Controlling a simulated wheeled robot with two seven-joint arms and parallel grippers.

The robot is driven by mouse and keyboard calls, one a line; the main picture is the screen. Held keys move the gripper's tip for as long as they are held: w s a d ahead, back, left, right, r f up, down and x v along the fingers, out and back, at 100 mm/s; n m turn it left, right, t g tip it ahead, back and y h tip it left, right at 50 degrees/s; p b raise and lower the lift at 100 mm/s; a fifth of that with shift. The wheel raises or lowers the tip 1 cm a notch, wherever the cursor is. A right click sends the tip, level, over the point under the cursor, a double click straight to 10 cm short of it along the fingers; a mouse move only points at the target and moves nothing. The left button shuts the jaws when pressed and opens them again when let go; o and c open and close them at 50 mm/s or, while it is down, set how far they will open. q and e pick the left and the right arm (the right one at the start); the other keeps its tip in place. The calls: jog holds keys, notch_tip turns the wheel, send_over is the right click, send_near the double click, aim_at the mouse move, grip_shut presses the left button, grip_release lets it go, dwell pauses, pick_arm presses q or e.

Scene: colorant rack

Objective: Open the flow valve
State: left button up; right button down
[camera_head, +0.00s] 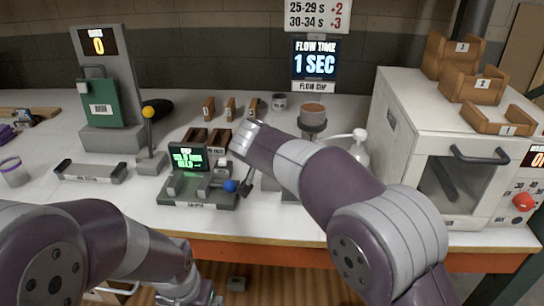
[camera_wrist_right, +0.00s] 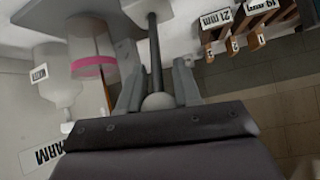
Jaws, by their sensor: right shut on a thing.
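The flow cup (camera_head: 313,113) sits in a round holder below the flow cup sign. My right forearm crosses in front of its lower stand in the head view and hides the valve and my right gripper. In the right wrist view, the valve lever is a dark rod (camera_wrist_right: 154,55) with a pale ball knob (camera_wrist_right: 158,101) at its end. My right gripper (camera_wrist_right: 157,88) is shut on this knob, one finger on each side. My left gripper (camera_head: 188,290) is low at the front edge, below the table, partly cut off. Its jaws are unclear.
A clear cup with a pink band (camera_wrist_right: 92,50) and a white water bottle (camera_wrist_right: 57,80) stand near the lever. The water bottle also shows in the head view (camera_head: 360,154), beside the white oven (camera_head: 400,125).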

jog(key=shift+s+f, duration=0.2)
jog(key=shift+f, duration=0.55)
jog(key=c, duration=1.1)
grip_release()
jog(key=shift+c, duration=0.2)
jog(key=o, duration=0.3)
jog(key=shift+s+r, duration=0.1)
jog(key=shift+s+a+r, duration=0.1)
jog(key=shift+r, duration=0.2)
jog(key=shift+s+r, duration=0.1)
jog(key=shift+r, duration=0.1)
jog(key=v, duration=1.2)
